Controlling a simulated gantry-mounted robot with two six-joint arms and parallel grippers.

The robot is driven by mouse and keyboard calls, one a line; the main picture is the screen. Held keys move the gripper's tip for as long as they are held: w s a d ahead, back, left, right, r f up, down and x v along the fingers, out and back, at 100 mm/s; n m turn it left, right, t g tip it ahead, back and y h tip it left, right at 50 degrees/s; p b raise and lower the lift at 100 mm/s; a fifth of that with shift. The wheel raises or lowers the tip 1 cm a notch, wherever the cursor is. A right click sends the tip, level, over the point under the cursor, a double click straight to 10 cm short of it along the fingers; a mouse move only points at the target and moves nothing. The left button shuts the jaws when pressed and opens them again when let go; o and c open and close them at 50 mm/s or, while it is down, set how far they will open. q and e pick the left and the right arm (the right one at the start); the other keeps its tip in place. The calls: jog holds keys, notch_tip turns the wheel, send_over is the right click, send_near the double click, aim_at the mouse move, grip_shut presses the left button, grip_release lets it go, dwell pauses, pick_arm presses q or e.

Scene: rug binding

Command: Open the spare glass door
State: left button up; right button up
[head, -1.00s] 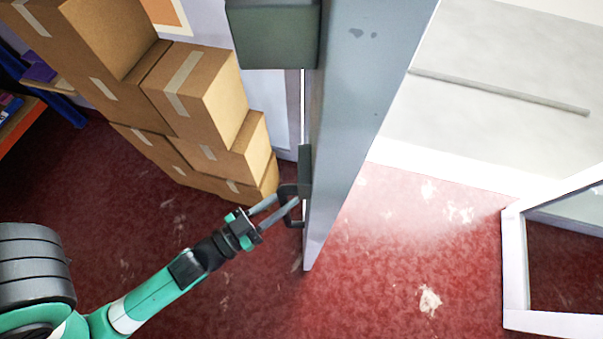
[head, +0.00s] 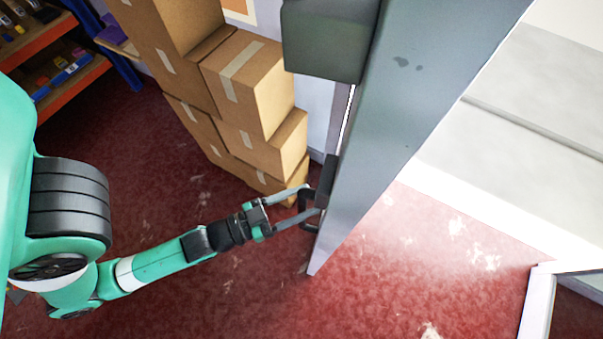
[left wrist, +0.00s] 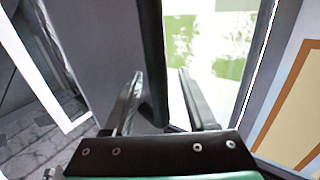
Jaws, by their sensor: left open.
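The door (head: 400,110) is a tall grey-blue panel seen nearly edge-on in the head view. A dark handle (head: 307,222) stands out from its left side, low on the panel. My left gripper (head: 308,204) is open, with its fingertips at the handle, one on each side. Whether they touch it is unclear. In the left wrist view the open fingers (left wrist: 160,100) point forward with a dark upright bar (left wrist: 152,50) between them. Beside the bar is a bright strip with green patches (left wrist: 208,45); I cannot tell if it is glass or a gap. My right gripper is out of view.
Stacked cardboard boxes (head: 250,90) stand behind and left of the handle. A dark grey block (head: 325,40) sits high by the door. A white frame (head: 537,305) stands at the lower right. Shelving (head: 50,50) is at the upper left. Red carpet (head: 240,300) is open in front.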

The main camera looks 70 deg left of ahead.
pick_arm(q)
jog(key=shift+s+f+b, duration=0.15)
jog(key=shift+s+b, duration=0.15)
jog(key=s+p, duration=0.2)
jog(key=s, duration=0.9)
jog(key=shift+d, duration=0.45)
